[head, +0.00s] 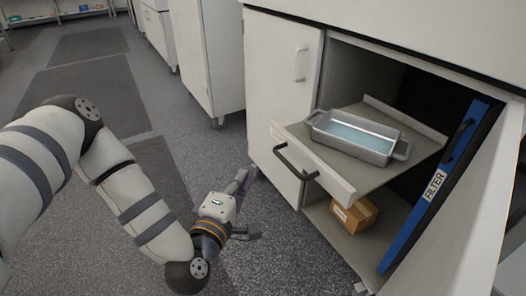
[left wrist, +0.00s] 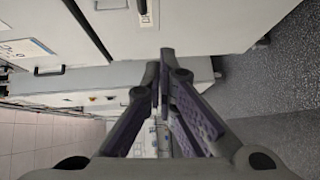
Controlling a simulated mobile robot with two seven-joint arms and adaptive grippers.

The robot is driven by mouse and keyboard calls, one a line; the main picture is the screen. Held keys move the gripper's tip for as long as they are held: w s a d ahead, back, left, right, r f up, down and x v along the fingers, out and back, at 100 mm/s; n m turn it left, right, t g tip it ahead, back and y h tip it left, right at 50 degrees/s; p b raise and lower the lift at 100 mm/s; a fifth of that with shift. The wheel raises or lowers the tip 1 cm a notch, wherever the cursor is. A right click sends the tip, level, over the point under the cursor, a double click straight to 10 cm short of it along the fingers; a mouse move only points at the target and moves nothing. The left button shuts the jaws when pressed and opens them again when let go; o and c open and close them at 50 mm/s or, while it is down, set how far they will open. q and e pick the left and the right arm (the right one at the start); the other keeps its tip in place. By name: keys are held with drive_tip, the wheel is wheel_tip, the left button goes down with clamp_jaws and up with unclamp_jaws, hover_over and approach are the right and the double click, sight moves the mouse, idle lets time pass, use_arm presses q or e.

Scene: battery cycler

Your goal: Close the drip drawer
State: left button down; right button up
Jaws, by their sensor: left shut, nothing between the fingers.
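The drip drawer (head: 345,186) is a pale sliding tray, pulled out of the open cabinet, with a black bar handle (head: 295,163) on its front. A metal pan (head: 366,152) with bluish liquid stands on it. My left gripper (head: 240,184) is to the left of the drawer front and apart from its handle, above the grey floor. Its fingers meet with nothing between them, as the left wrist view also shows (left wrist: 162,88). My right gripper is not in view.
The cabinet's right door (head: 470,215) stands open. A blue FILTER panel (head: 440,180) leans inside. A small cardboard box (head: 355,214) sits on the shelf below the drawer. The left cabinet door (head: 280,90) is shut. Floor (head: 270,265) before the drawer is clear.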

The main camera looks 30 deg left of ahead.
use_arm(q)
drive_tip(key=w+a+r+n, duration=0.1)
drive_tip(key=a+r, duration=0.1)
approach(270, 128)
drive_tip(key=a, duration=0.3)
drive_tip(key=shift+t+y, duration=0.3)
drive_tip(key=shift+y, duration=0.1)
drive_tip(key=w, duration=0.1)
drive_tip(key=w+d, duration=0.1)
drive_tip(key=w, duration=0.1)
drive_tip(key=w+d+f, duration=0.1)
drive_tip(key=shift+w+b, duration=0.35)
drive_tip(key=shift+b, duration=0.05)
